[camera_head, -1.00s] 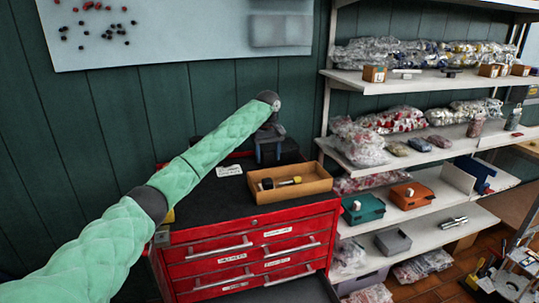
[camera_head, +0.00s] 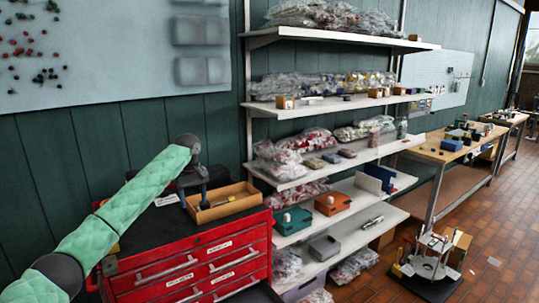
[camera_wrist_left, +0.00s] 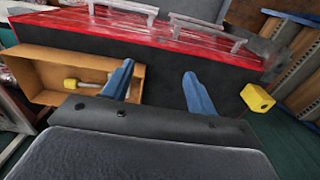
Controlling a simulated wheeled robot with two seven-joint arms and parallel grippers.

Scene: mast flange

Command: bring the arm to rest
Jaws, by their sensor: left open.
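My left arm, in a pale green quilted sleeve, comes in from the left in the head view. My left gripper (camera_head: 194,190) hangs over the black top of the red tool cabinet (camera_head: 190,272), at the left of an open cardboard box. In the left wrist view its two blue fingers (camera_wrist_left: 160,92) stand wide apart with nothing between them. The cabinet's black top shows beneath them. My right gripper is in neither view.
A yellow block (camera_wrist_left: 257,98) shows near the cabinet edge in the wrist view. Shelves (camera_head: 330,107) with bagged goods stand right of the cabinet. A workbench (camera_head: 445,150) and open brick-coloured floor lie further right.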

